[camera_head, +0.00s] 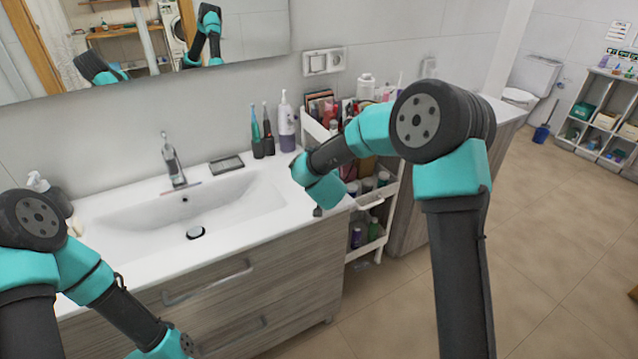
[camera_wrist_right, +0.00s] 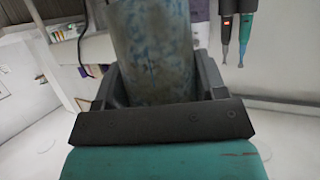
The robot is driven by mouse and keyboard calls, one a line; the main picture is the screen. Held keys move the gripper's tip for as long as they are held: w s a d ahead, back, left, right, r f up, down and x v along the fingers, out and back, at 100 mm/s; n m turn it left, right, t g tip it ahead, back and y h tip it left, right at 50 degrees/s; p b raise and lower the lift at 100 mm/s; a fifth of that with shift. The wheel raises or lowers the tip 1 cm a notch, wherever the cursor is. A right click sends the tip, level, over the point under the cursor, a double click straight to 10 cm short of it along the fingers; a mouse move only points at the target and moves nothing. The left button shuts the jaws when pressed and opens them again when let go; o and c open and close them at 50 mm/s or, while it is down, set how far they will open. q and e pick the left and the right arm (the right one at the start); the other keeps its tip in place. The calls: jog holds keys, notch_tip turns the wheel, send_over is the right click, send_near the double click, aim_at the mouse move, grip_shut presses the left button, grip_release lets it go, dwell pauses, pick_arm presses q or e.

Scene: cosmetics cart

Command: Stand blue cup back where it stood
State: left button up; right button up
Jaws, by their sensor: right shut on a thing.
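The blue cup (camera_wrist_right: 152,50), mottled blue and grey, fills the top middle of the right wrist view. My right gripper (camera_wrist_right: 152,92) is shut on it, with a dark finger on each side of the cup. The cup's far end runs out of the frame. In the head view my right gripper (camera_head: 317,211) is mostly hidden behind its own teal wrist, above the right end of the counter. I cannot make out the cup there. My left arm comes in at the lower left, and its gripper is outside the frame.
The white sink counter (camera_head: 262,222) has an open basin and a tap (camera_head: 174,162). Two electric toothbrushes (camera_head: 262,135), a pump bottle (camera_head: 286,125) and a dark soap dish (camera_head: 227,164) stand at its back. A crowded white cart (camera_head: 373,199) stands right of the counter.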

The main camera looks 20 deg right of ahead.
jog(key=shift+f, duration=1.75)
jog(key=shift+f, duration=0.1)
jog(key=o, duration=1)
jog(key=shift+o, duration=0.2)
jog(key=v, duration=1.2)
